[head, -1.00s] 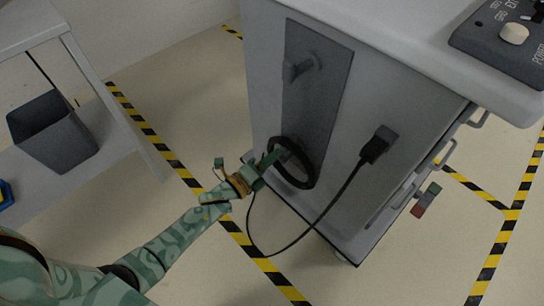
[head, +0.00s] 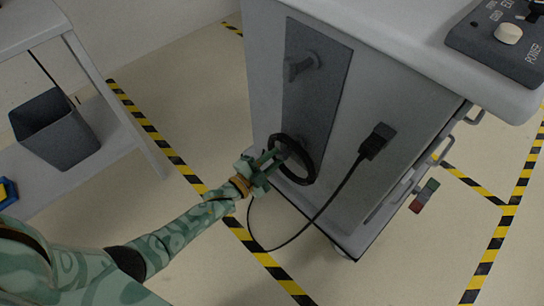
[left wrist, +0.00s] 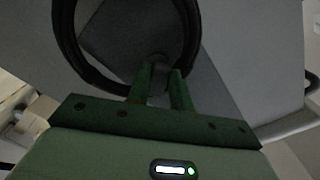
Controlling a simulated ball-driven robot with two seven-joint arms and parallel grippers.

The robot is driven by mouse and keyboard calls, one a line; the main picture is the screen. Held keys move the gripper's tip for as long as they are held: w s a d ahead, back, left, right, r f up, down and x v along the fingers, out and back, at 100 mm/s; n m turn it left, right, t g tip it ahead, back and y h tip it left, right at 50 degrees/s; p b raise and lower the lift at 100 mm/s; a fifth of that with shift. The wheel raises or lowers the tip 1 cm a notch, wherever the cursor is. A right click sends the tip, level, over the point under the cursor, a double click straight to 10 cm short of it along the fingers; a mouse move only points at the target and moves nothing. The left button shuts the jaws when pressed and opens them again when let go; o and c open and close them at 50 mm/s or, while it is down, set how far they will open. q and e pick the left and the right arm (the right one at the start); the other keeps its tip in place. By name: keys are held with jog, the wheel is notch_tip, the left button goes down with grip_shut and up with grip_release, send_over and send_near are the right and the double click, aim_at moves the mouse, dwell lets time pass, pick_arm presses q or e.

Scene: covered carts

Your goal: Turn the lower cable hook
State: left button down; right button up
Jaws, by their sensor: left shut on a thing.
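The dark panel (head: 325,100) on the cart's side carries an upper hook (head: 300,66) and the lower cable hook, which is mostly hidden by my left gripper and the cable coil. A black cable coil (head: 308,165) hangs around the lower hook. My left gripper (head: 277,156) reaches in through the coil from the left. In the left wrist view, its green fingers (left wrist: 160,82) are shut on the lower cable hook (left wrist: 158,62), and the coil (left wrist: 197,35) loops around that spot. My right gripper is not in view.
A black cable runs from the coil to a plug (head: 377,140) on the cart side (head: 400,125). A control box (head: 500,38) sits on the cart top. At left, a grey bin (head: 55,128) stands on a table's lower shelf. Striped tape marks the floor.

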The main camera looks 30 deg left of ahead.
pick_arm(q)
jog(key=n, duration=0.3)
jog(key=d+n, duration=0.1)
jog(key=n, duration=0.3)
jog(key=f+n+p, duration=0.1)
jog(key=n, duration=0.2)
jog(key=shift+s+d, duration=0.25)
jog(key=shift+s, duration=0.1)
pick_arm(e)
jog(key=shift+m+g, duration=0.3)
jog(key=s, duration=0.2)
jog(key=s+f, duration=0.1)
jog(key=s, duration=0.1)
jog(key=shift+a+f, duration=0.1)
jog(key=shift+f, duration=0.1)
pick_arm(q)
jog(key=shift+n, duration=0.4)
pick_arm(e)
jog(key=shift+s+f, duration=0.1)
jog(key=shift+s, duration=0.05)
pick_arm(q)
jog(key=shift+f, duration=0.1)
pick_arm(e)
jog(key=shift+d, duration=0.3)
